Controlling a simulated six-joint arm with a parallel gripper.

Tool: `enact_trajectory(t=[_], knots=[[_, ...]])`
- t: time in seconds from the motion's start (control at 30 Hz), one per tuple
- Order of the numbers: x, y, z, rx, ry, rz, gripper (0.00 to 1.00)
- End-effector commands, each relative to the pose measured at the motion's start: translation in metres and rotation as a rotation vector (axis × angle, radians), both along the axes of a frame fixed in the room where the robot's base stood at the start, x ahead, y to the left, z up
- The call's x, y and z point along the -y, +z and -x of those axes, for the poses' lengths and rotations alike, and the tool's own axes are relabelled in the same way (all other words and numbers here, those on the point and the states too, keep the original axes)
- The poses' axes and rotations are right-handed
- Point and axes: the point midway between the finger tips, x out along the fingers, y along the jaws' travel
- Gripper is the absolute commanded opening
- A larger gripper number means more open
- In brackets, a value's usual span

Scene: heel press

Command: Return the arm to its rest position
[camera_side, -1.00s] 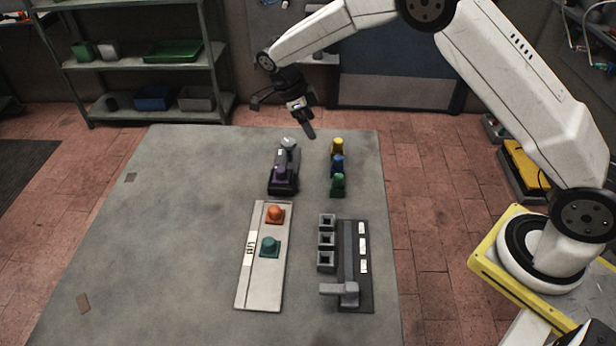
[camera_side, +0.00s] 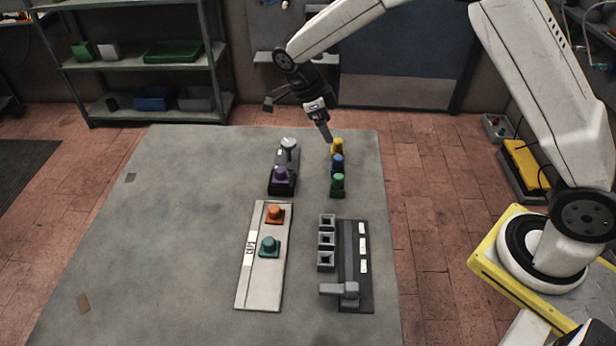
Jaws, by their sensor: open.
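My gripper (camera_side: 300,119) hangs from my white arm above the far edge of the grey table (camera_side: 150,240). It is open and holds nothing. One dark finger points down close to the yellow piece (camera_side: 337,147) in the picture; I cannot tell the height between them. A blue piece (camera_side: 337,163) and a green piece (camera_side: 337,184) stand in line in front of the yellow one. To their left is a dark press-like device (camera_side: 287,157) with a purple piece (camera_side: 281,175) at its near end.
A pale board (camera_side: 258,292) carries an orange piece (camera_side: 274,212) and a teal piece (camera_side: 269,246). Several grey square sockets (camera_side: 326,240) stand beside a dark plate (camera_side: 357,295) with a grey handle (camera_side: 342,289). Shelves (camera_side: 150,60) stand behind.

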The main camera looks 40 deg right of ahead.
Motion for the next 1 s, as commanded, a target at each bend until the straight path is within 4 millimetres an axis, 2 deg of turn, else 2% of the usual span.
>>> enact_trajectory(t=[0.57,0.77,1.0], knots=[[0.001,0.001,0.002,-0.005,0.025,-0.013,0.95],[0.002,0.004,0.01,-0.016,0.149,-0.071,0.95],[0.005,0.009,0.029,-0.034,0.428,-0.181,0.95]])
